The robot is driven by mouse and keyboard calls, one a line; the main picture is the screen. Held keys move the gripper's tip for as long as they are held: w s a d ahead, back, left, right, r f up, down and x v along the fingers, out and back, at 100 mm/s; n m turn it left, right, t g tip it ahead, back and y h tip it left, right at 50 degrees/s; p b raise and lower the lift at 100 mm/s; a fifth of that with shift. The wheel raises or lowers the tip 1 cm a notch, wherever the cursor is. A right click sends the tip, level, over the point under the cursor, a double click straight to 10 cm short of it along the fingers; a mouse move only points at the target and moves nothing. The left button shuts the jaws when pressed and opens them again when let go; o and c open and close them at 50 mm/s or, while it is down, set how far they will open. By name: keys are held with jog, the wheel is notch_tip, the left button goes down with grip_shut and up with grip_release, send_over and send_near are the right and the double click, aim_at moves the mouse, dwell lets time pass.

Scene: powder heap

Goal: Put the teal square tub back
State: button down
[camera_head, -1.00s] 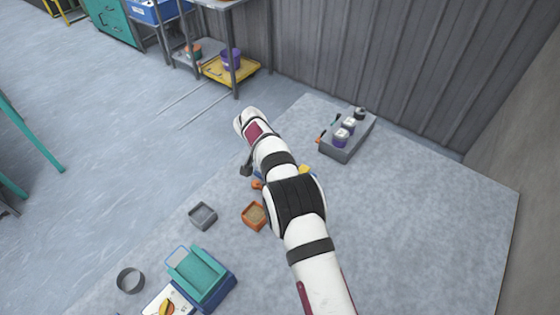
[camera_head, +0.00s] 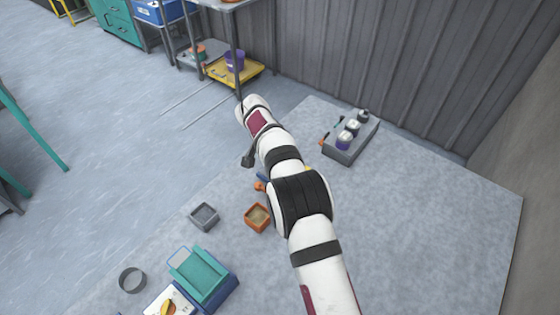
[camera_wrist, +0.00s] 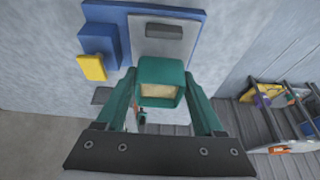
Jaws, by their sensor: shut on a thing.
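The teal square tub (camera_wrist: 160,68) is in the wrist view, between the two teal fingers of my gripper (camera_wrist: 161,88). My gripper is shut on it. Its open top faces the camera and tan powder shows inside. In the head view my arm hides the gripper and the held tub.
The head view shows a grey square tub (camera_head: 204,216), an orange tub (camera_head: 257,218) with tan powder, a teal tray on a blue base (camera_head: 203,272), a grey ring (camera_head: 132,280) and a grey caddy (camera_head: 352,148) with jars. The mat's right side is clear.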

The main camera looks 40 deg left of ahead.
aim_at(229, 200)
jog(key=w+d+r, duration=0.3)
jog(key=d+r, duration=0.4)
jog(key=d, duration=0.4)
jog(key=s+a+f+n+y, duration=0.1)
jog(key=s+a+n, duration=0.2)
jog(key=s+a+f+n+g+y, duration=0.1)
jog(key=s+a+n, duration=0.2)
jog(key=s+a+f+n+y, duration=0.1)
jog(key=s+a+n, duration=0.2)
jog(key=shift+s+f+n, duration=0.3)
jog(key=shift+s+n, duration=0.05)
jog(key=shift+n, duration=0.05)
jog(key=s+a+f+n+g+y, duration=0.2)
jog(key=s+a+n+g, duration=0.1)
jog(key=s+a+n, duration=0.45)
jog(key=shift+n, duration=0.35)
jog(key=shift+s+d+f, duration=0.2)
jog(key=shift+f, duration=0.9)
jog(key=shift+s+d+f, duration=0.15)
jog(key=shift+s+f, duration=0.05)
jog(key=shift+f, duration=0.85)
jog(key=shift+s+d+f, duration=0.2)
jog(key=shift+f, duration=0.9)
jog(key=shift+f, duration=0.45)
grip_release()
